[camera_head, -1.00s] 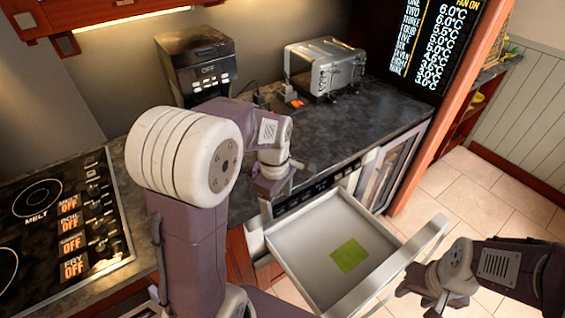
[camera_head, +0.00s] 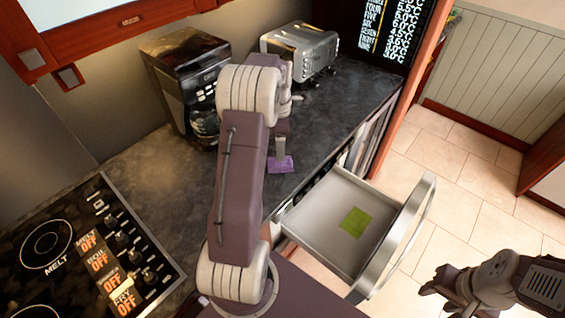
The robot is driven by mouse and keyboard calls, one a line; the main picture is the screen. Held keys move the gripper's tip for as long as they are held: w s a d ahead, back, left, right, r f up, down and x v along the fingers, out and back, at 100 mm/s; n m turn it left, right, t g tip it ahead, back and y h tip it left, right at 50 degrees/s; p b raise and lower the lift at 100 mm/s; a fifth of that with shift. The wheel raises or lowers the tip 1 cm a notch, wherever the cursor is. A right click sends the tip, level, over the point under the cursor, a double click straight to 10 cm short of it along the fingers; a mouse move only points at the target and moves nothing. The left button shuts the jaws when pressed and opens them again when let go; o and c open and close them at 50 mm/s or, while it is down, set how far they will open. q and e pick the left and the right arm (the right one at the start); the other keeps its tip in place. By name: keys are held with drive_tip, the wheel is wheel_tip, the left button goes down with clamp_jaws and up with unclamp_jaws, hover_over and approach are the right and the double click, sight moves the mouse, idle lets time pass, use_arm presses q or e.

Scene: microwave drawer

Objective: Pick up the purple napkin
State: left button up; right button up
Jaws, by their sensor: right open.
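The purple napkin (camera_head: 282,165) shows as a small purple patch at the front part of the dark countertop. My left gripper (camera_head: 280,147) points down right at it, with its tip at the napkin's upper edge. My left arm partly hides this gripper, and I cannot tell whether its fingers are apart or closed on the napkin. My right gripper (camera_head: 435,282) is open and empty at the lower right, over the floor, to the right of the open drawer and away from the napkin.
An open drawer (camera_head: 315,210) below the counter holds a flat green napkin (camera_head: 355,221). A coffee maker (camera_head: 180,70) and a toaster (camera_head: 305,50) stand at the back of the counter. A stovetop (camera_head: 75,255) is at the left. Tiled floor (camera_head: 450,190) is clear at the right.

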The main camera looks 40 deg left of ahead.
use_arm(q)
drive_tip(key=f, duration=0.2)
drive_tip(key=shift+s+a+f, duration=0.15)
drive_tip(key=shift+s+f, duration=0.05)
drive_tip(key=shift+f, duration=0.2)
drive_tip(key=f, duration=0.1)
drive_tip(key=f+p, duration=0.1)
drive_tip(key=f, duration=0.2)
drive_tip(key=shift+w+d+f, duration=0.2)
drive_tip(key=shift+d+f, duration=0.05)
drive_tip(key=shift+d, duration=0.1)
drive_tip(key=shift+a+f, duration=0.1)
drive_tip(key=shift+f, duration=0.25)
drive_tip(key=c, duration=1.6)
drive_tip(key=shift+o, duration=0.2)
drive_tip(key=r, duration=0.4)
drive_tip(key=shift+w+r+b, duration=0.2)
drive_tip(key=shift+b, duration=0.1)
drive_tip(key=w+d+r, duration=0.6)
drive_tip(key=w+d, duration=0.1)
drive_tip(key=d, duration=0.2)
drive_tip(key=shift+r, duration=0.35)
drive_tip(key=shift+w, duration=0.1)
